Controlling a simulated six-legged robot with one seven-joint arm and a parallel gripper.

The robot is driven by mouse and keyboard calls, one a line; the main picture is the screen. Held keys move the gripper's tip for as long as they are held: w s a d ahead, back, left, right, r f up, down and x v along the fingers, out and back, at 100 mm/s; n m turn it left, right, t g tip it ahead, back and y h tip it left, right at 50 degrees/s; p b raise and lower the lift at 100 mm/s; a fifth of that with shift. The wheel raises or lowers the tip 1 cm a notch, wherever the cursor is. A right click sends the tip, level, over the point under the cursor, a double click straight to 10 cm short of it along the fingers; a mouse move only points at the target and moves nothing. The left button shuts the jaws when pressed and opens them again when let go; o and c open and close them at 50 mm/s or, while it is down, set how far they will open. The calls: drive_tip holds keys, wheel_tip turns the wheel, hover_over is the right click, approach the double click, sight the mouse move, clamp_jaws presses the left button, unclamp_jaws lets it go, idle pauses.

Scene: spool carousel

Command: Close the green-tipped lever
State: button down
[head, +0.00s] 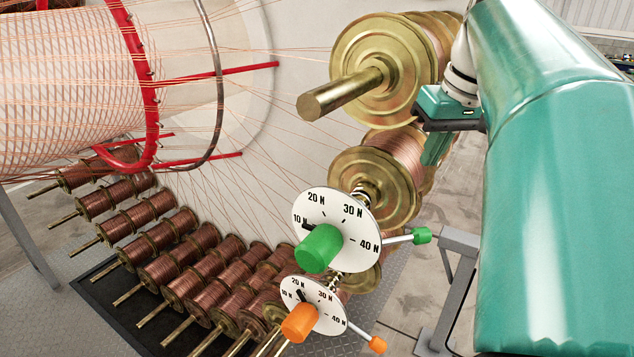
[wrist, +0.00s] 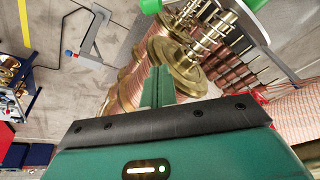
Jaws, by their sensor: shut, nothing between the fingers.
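The green-tipped lever (head: 421,235) sticks out to the right from a white dial (head: 360,258) marked 10 N to 40 N, with a large green knob (head: 318,248) at its front. In the wrist view a green tip (wrist: 150,5) shows at the top edge, cut off by the frame. My gripper (head: 433,158) is above the lever in the head view, beside the brass-flanged spools and apart from the lever. In the wrist view its green fingers (wrist: 157,84) are together and empty, pointing towards the top of the picture.
A second dial with an orange knob (head: 299,322) and an orange-tipped lever (head: 377,344) sits below. A large brass-flanged spool (head: 365,65) with a protruding shaft is left of my gripper. A grey metal frame (head: 450,290) stands right of the levers. Many wires run at left.

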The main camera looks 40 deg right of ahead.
sight(414, 189)
drive_tip(key=x, duration=0.9)
drive_tip(key=shift+s+a, duration=0.1)
drive_tip(key=shift+s, duration=0.05)
drive_tip(key=s+f, duration=0.1)
drive_tip(key=s+a+f, duration=0.1)
drive_tip(key=s, duration=0.1)
drive_tip(key=shift+a+f, duration=0.1)
drive_tip(key=shift+f, duration=0.25)
drive_tip(key=shift+w, duration=0.1)
